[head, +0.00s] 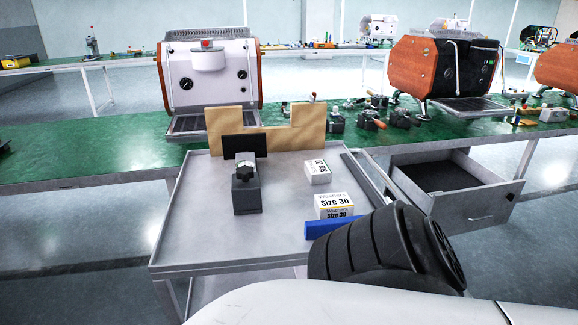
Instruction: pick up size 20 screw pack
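No pack that I can read as size 20 is visible. A white box labelled "Washers Size 30" (332,208) stands on the grey cart top (280,231). A smaller-looking white box (318,173) sits behind it on the same cart; its print is too small to read surely. Neither of my grippers shows. A black, ribbed part of my own arm and a white part of my body fill the lower right and hide the cart's right front corner.
A dark grey block with a black knob (246,189) stands on the cart's left. A blue bar (326,227) lies at the front right. A wooden notched board (290,128) stands at the back. An open drawer (464,207) juts out at right. Espresso machines (208,75) line the green bench (100,150).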

